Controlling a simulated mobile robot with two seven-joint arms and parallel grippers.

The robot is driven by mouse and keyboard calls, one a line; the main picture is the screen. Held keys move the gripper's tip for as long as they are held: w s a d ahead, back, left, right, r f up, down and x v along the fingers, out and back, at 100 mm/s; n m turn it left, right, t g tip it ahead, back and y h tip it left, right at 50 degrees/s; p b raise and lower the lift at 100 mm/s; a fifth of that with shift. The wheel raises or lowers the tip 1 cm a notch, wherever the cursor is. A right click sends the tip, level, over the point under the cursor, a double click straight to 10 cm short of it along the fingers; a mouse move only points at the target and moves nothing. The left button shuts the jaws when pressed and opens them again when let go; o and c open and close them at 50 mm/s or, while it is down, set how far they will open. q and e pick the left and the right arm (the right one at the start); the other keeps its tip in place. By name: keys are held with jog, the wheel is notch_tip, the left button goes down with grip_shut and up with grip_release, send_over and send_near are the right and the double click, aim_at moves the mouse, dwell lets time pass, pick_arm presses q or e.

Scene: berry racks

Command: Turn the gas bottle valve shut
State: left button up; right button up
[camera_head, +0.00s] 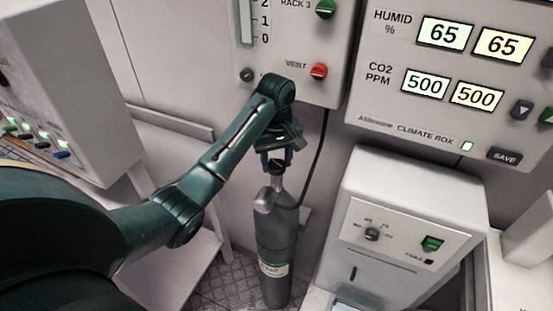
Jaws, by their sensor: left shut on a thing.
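The gas bottle (275,237) is a grey upright cylinder with a white and green label, standing on the patterned floor below the wall boxes. Its neck and a light metal fitting (265,200) show at the top. My left gripper (278,162) reaches down from above and is shut on the valve at the top of the bottle. The fingers and my wrist hide most of the valve, so how far it is turned cannot be seen. My right gripper is not in view.
A black hose (318,150) runs down the wall beside the bottle. A control box with a red vent knob (319,71) hangs above. The climate box (450,85) is at upper right. A white machine (405,205) stands close right of the bottle; a pale bench (170,265) is left.

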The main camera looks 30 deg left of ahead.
aim_at(277, 164)
pick_arm(q)
jog(key=n, duration=0.4)
jog(key=shift+r+n, duration=0.1)
jog(key=shift+n, duration=0.3)
jog(key=shift+w, duration=0.1)
jog(key=o, duration=1)
jog(key=shift+c, duration=0.2)
jog(key=shift+w+r, duration=0.15)
jog(key=shift+r, duration=0.55)
jog(key=shift+a+r+b, duration=0.15)
jog(key=shift+r+b, duration=0.2)
jog(key=shift+r, duration=0.2)
notch_tip(277, 164, up, 11)
jog(key=shift+s+f+p, duration=0.2)
jog(key=shift+s+p, duration=0.05)
jog(key=shift+p, duration=0.05)
